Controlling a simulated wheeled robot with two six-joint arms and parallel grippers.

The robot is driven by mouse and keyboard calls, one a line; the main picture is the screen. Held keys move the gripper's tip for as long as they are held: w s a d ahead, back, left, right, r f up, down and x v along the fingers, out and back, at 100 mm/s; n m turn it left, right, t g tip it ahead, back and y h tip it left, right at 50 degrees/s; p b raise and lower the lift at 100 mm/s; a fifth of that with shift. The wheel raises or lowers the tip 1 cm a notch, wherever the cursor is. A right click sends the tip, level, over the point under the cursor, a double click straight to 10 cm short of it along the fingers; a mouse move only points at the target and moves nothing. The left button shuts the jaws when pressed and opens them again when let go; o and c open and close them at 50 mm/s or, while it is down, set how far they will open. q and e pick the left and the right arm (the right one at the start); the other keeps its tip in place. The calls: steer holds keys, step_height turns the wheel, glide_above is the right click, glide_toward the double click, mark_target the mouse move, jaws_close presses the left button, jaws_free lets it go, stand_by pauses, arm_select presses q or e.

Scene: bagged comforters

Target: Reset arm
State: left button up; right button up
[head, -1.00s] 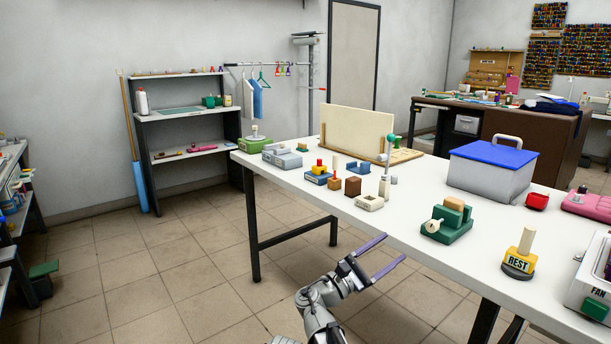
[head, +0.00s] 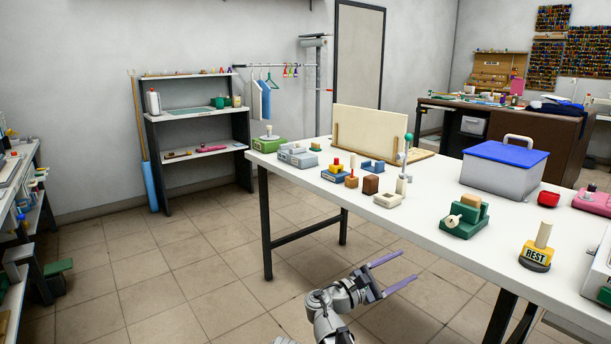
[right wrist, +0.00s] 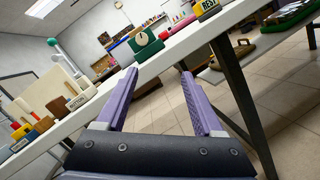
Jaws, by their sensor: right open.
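My right gripper (head: 400,272) is open and empty, with its two purple fingers apart. In the head view it is in front of the near edge of the white table (head: 417,217), over the tiled floor, touching nothing. In the right wrist view the gripper (right wrist: 155,80) has its fingers pointing toward the table edge, with nothing between them. My left gripper does not show in the head view.
On the table stand a yellow REST block (head: 537,250), a green block (head: 465,219), a blue-lidded box (head: 503,168) and several small blocks. The table leg (right wrist: 243,105) is right of the gripper. Open floor (head: 180,270) lies left. A shelf (head: 197,150) stands against the wall.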

steer(key=s+d+f+m+g+y, duration=0.25)
steer(key=s+f+m+y, duration=0.25)
steer(key=f, duration=0.5)
steer(key=s+d+f+m+g+y, duration=0.1)
steer(key=s+f+m+g+y, duration=0.35)
steer(key=f, duration=0.55)
steer(key=s+a+f+m+g+y, duration=0.1)
steer(key=s+a+f+y, duration=0.25)
steer(key=s+a, duration=0.45)
steer(key=s+a+f+m+y, duration=0.15)
steer(key=s+a+y, duration=0.3)
steer(key=a, duration=0.85)
step_height(320, 180, up, 30)
steer(key=p, duration=3)
steer(key=shift+d+f+n+h, duration=0.2)
steer(key=shift+d+n+h, duration=0.05)
steer(key=shift+n+h, duration=0.15)
